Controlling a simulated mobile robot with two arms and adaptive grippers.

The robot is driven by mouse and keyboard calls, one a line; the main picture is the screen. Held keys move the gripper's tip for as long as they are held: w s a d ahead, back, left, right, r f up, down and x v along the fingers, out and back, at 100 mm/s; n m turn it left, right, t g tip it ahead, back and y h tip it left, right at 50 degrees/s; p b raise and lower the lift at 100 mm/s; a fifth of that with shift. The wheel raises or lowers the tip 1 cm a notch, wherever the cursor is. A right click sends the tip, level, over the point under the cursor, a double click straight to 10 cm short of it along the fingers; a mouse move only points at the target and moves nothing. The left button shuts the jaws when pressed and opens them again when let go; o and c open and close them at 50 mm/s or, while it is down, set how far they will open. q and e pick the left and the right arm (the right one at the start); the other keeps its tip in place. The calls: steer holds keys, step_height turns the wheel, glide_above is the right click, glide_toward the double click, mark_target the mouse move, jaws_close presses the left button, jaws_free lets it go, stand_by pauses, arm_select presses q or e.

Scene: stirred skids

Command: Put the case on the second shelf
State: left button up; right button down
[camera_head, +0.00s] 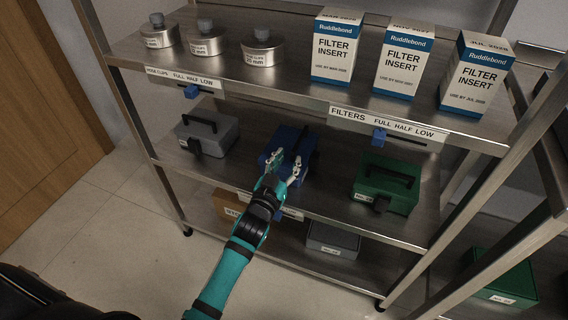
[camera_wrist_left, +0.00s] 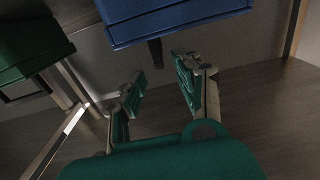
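A blue case (camera_head: 291,143) stands on the middle shelf (camera_head: 336,180) of the metal rack, between a grey case (camera_head: 207,134) and a green case (camera_head: 386,186). My left gripper (camera_head: 286,164) is in front of the blue case and hides part of it. In the left wrist view, its fingers (camera_wrist_left: 160,72) are apart with nothing between them. The blue case (camera_wrist_left: 175,18) is just beyond the fingertips there, and whether they touch is unclear. The green case (camera_wrist_left: 30,45) shows at the upper left. My right gripper is not in view.
The top shelf holds several metal tins (camera_head: 205,38) and filter boxes (camera_head: 400,58). The lower shelf holds a brown box (camera_head: 229,205) and a grey case (camera_head: 333,239). Another green case (camera_head: 508,284) is at the lower right. Open floor (camera_head: 120,215) lies at left.

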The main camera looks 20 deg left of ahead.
arm_select(q)
steer(key=shift+s, duration=1.1)
steer(key=s+a+f+g+y, duration=0.1)
steer(key=s+f+g, duration=0.3)
steer(key=s, duration=0.3)
steer(key=s+a+f+g, duration=0.2)
steer(key=s+f+g, duration=0.2)
steer(key=s, duration=0.2)
steer(key=s+d+m+g, duration=0.1)
steer(key=s+g, duration=0.5)
steer(key=s, duration=1.1)
steer(key=shift+s+f+m+h, duration=0.15)
steer(key=shift+f+m+h, duration=0.15)
steer(key=shift+f+m, duration=0.1)
steer(key=shift+d, duration=0.1)
